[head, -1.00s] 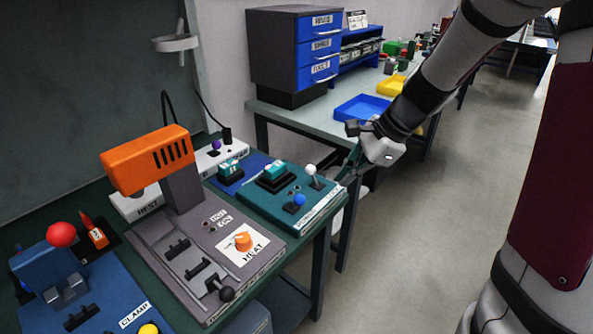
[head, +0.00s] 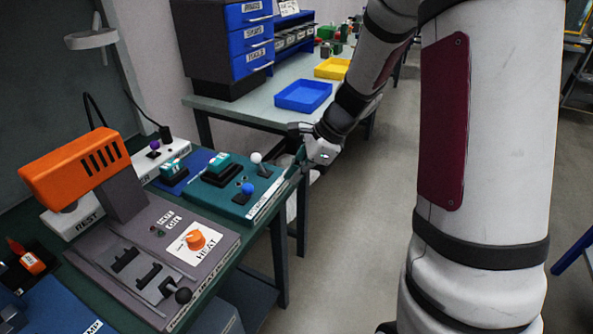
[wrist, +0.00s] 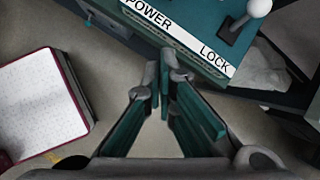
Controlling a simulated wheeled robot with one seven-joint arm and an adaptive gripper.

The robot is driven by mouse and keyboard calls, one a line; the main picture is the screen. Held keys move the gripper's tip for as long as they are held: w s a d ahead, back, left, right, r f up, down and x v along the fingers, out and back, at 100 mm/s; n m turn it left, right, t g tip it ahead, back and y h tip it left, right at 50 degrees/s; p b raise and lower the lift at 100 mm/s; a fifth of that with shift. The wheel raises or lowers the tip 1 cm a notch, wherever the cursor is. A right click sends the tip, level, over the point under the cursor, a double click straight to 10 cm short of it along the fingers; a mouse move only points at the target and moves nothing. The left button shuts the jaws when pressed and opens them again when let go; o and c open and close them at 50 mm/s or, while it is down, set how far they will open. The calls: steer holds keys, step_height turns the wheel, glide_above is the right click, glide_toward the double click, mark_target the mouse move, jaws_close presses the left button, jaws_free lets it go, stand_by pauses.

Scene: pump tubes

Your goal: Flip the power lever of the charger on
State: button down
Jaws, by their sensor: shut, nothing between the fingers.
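The charger (head: 215,195) is a teal box on the green bench, with a teal and white block seated in it. Its blue-knobbed lever (head: 248,188) and white-knobbed lever (head: 256,157) stand on top, along the labelled front edge. In the wrist view the front label reads POWER (wrist: 148,14) at left and LOCK (wrist: 214,57) at right. The white knob (wrist: 258,8) is above LOCK; the blue knob is out of that view. My gripper (wrist: 163,82) is shut and empty, its fingertips by the charger's front edge; contact is unclear. In the head view my gripper (head: 299,162) is past the charger's right end.
A heater with an orange head (head: 70,170) stands left of the charger. A power strip (head: 160,155) and a blue mat (head: 190,172) lie behind. A second bench (head: 235,110) with a blue tray (head: 303,95) is beyond my gripper. The floor right of the benches is clear.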

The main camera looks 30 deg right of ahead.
mark_target(247, 192)
steer(key=w+a+f, duration=0.2)
steer(key=a+f, duration=0.2)
steer(key=a, duration=0.1)
steer(key=shift+w+f+b, duration=0.25)
steer(key=shift+w+b, duration=0.05)
steer(key=shift+w, duration=0.1)
steer(key=shift+w+a+r, duration=0.1)
steer(key=shift+w+a, duration=0.1)
steer(key=shift+a, duration=0.35)
steer(key=shift+r+p, duration=0.15)
steer(key=shift+p, duration=0.25)
steer(key=shift+w+r+g+p, duration=0.1)
steer(key=shift+g+p, duration=0.2)
steer(key=shift+p, duration=0.25)
steer(key=shift+w+a+r+g+h+p, duration=0.25)
steer(key=shift+r+g+h+p, duration=0.2)
steer(key=shift+p, duration=1.1)
